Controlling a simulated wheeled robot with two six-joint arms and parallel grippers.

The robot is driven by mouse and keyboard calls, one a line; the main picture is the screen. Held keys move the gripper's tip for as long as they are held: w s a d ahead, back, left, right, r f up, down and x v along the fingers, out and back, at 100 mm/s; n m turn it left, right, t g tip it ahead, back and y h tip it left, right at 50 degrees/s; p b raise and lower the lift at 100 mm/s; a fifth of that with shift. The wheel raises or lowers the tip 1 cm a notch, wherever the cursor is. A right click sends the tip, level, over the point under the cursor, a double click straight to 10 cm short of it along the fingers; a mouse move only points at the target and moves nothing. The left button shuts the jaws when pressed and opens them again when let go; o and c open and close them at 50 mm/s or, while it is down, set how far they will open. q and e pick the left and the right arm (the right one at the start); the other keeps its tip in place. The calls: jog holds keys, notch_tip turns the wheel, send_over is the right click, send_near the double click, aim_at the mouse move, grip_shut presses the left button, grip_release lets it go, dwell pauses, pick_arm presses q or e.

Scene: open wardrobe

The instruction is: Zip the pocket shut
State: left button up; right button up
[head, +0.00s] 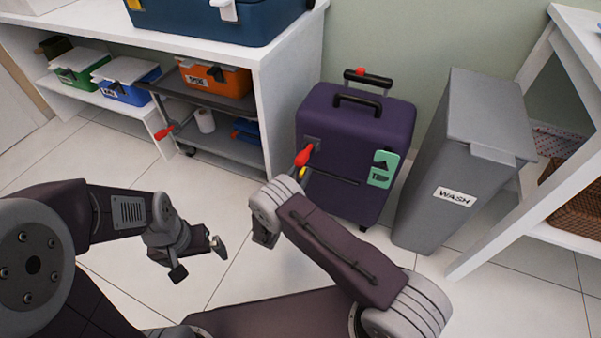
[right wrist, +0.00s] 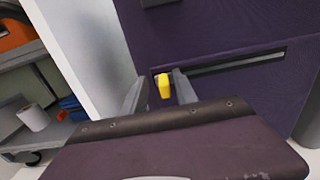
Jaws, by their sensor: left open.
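A dark purple suitcase (head: 339,118) stands upright against the wall. A dark, narrow pocket slit crosses its front (head: 335,178); it also shows in the right wrist view (right wrist: 235,61). A yellow zip pull (right wrist: 164,86) is at the slit's left end. My right gripper (right wrist: 160,92) has a finger on each side of the pull, with a small gap visible on the left. In the head view its fingers (head: 301,176) are largely hidden by my arm. My left gripper (head: 199,261) is open and empty above the floor.
A green tag (head: 382,169) hangs on the suitcase's right side. A grey bin (head: 462,155) marked WASH stands to the right. White shelving (head: 287,95) and a grey trolley (head: 221,148) are left of the suitcase. The tiled floor ahead is free.

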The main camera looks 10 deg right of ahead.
jog(key=shift+s+a+r+p, duration=0.15)
jog(key=shift+s+a+p, duration=0.05)
jog(key=shift+s+p, duration=0.1)
jog(key=p+v, duration=0.4)
jog(key=v, duration=0.4)
jog(key=shift+s+a, duration=0.1)
